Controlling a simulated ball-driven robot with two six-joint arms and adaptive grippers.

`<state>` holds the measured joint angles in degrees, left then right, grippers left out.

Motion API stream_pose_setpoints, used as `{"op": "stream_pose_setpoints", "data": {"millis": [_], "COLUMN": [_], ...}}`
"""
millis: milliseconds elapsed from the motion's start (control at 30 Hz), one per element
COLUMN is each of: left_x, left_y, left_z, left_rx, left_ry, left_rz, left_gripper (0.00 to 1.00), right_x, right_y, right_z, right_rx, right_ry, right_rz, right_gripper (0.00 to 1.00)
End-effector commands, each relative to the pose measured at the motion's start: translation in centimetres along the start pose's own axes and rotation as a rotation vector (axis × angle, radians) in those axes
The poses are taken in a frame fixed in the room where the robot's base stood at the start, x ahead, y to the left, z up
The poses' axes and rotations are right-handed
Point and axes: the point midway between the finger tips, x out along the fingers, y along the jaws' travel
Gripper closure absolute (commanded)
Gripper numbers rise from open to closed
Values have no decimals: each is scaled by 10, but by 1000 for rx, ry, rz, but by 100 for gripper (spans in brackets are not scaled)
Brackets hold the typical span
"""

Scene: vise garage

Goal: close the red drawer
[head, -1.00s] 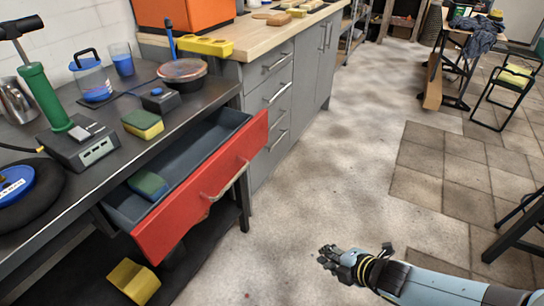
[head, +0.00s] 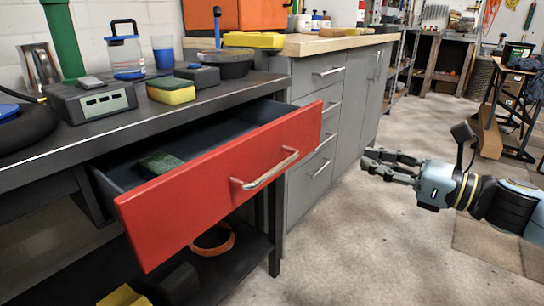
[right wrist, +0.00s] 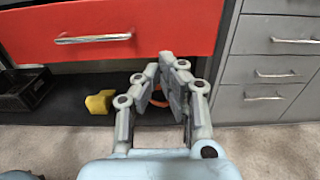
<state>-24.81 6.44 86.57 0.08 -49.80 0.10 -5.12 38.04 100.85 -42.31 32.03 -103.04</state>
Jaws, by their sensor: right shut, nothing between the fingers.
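The red drawer (head: 222,188) stands pulled out from under the dark workbench, with a metal bar handle (head: 268,170) on its front. A green sponge (head: 160,163) lies inside it. In the right wrist view the drawer front (right wrist: 190,24) spans the top, with its handle (right wrist: 93,39) at the upper left. My right gripper (head: 368,162) is to the right of the drawer, apart from it, over the floor. It also shows in the right wrist view (right wrist: 166,60), shut and empty, below the drawer front's right part in the picture. My left gripper is not in view.
The workbench (head: 130,124) carries a grey box, a yellow-green sponge (head: 171,90) and containers. A grey cabinet (head: 318,130) stands right of the drawer. A lower shelf (head: 235,265) holds an orange ring (head: 213,240). The floor before the drawer is clear.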

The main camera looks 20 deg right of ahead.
Motion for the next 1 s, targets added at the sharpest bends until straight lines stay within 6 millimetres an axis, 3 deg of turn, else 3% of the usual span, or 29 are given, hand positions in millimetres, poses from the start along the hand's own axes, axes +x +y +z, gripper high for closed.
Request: {"op": "stream_pose_setpoints", "data": {"millis": [167, 600, 800, 1000], "left_x": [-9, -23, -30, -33], "left_y": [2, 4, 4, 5], "left_z": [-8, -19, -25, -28], "left_rx": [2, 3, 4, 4], "left_ry": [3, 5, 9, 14], "left_rz": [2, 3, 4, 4], "left_gripper": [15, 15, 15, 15], "right_x": [20, 110, 132, 138], "right_y": [0, 0, -1, 0], "right_z": [-1, 0, -1, -2], "right_rx": [1, 5, 4, 4], "right_ry": [-4, -4, -1, 1], "right_rz": [-2, -2, -3, -2], "right_gripper": [100, 100, 100, 100]}}
